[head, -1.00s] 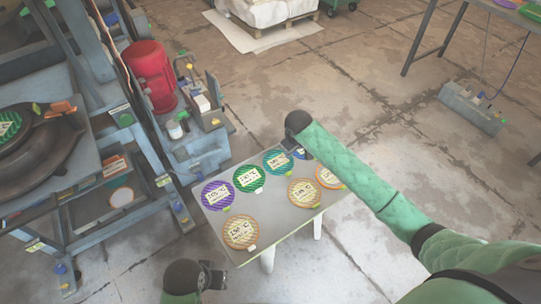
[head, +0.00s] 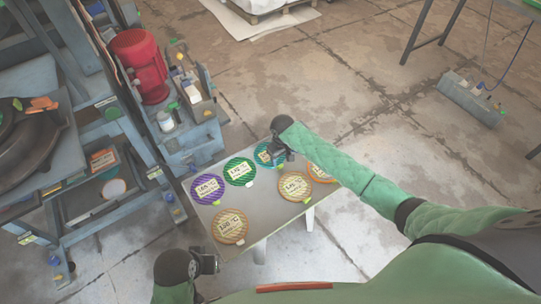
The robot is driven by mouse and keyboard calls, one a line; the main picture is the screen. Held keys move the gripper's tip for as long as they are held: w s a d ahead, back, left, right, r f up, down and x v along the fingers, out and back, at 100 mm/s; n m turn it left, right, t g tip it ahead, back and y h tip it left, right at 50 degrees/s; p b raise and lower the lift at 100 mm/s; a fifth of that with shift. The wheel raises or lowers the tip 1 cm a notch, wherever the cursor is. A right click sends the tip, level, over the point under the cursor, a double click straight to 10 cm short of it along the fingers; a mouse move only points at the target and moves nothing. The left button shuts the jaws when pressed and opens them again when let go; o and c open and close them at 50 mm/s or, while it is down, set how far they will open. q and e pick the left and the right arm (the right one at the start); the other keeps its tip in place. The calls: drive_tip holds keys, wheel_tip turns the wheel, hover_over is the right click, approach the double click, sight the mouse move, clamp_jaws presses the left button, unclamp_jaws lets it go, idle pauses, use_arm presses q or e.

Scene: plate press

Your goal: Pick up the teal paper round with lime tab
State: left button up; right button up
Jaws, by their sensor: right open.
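The teal paper round (head: 263,153) lies at the far edge of the small grey table (head: 258,200), with its right part hidden behind my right gripper. Its tab is hard to make out here. My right gripper (head: 280,156) is open over the right side of the teal round; I cannot tell whether it touches it. My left gripper (head: 211,263) is off the table's near left corner, low in the view, with nothing visible in it; its jaws are too small to read.
Beside the teal round lie a green round (head: 239,171), a purple round (head: 207,189) and orange-tan rounds (head: 295,187), (head: 230,226). Another orange round (head: 321,173) is partly under my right arm. A blue-grey press frame with a red motor (head: 141,63) stands left.

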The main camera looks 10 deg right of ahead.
sight(280, 168)
drive_tip(key=shift+a+f, duration=0.1)
drive_tip(key=shift+f, duration=2.05)
drive_tip(key=c, duration=1.1)
drive_tip(key=shift+o, duration=0.2)
drive_tip(key=shift+r, duration=0.1)
